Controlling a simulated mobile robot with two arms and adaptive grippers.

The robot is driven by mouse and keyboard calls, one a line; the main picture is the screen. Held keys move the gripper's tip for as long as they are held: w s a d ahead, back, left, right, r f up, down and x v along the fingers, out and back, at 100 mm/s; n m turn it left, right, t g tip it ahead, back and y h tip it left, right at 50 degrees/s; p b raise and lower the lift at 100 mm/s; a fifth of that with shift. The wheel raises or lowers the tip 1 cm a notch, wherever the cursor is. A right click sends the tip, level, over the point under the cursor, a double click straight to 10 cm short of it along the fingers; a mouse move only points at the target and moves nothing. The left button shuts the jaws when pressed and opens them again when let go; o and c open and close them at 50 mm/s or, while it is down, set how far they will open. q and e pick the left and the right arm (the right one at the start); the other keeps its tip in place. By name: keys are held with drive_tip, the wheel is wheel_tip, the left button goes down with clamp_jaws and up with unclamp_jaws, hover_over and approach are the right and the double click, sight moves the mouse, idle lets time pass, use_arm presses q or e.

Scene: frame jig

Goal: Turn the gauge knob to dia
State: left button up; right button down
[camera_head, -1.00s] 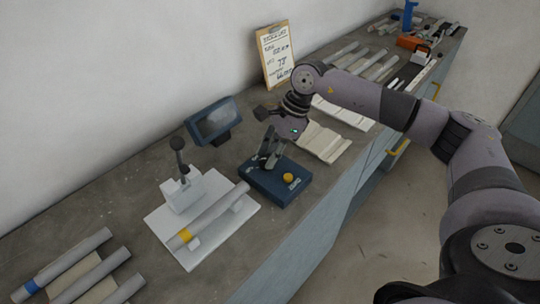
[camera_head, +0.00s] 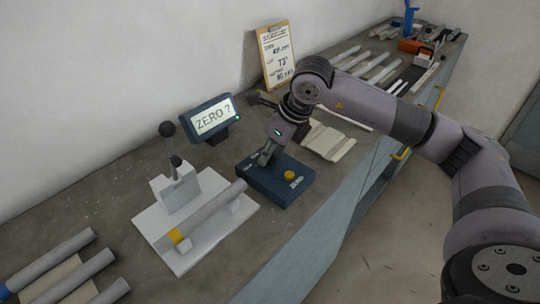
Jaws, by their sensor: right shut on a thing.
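The dark blue gauge box (camera_head: 293,196) sits on the grey bench, with a yellow button (camera_head: 289,175) and a white "ZERO" label on its top. My right gripper (camera_head: 266,158) points down over the back left part of the box and is shut on the gauge knob, which its fingers hide. The knob's pointing direction cannot be seen. The gauge display (camera_head: 212,119) behind the box is lit and reads "ZERO ?", with a green light at its right edge. My left gripper is not in view.
A white jig (camera_head: 215,229) holds a grey tube with a yellow band and has an upright black-knobbed lever (camera_head: 171,143). A clipboard (camera_head: 277,57) leans on the wall. Several tubes lie at the front left and far back. A pale folded rest (camera_head: 328,142) lies right of the box.

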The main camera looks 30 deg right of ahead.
drive_tip(key=shift+m, duration=0.4)
drive_tip(key=c, duration=1.3)
unclamp_jaws()
drive_tip(key=v, duration=1.2)
drive_tip(key=shift+s+a, duration=0.1)
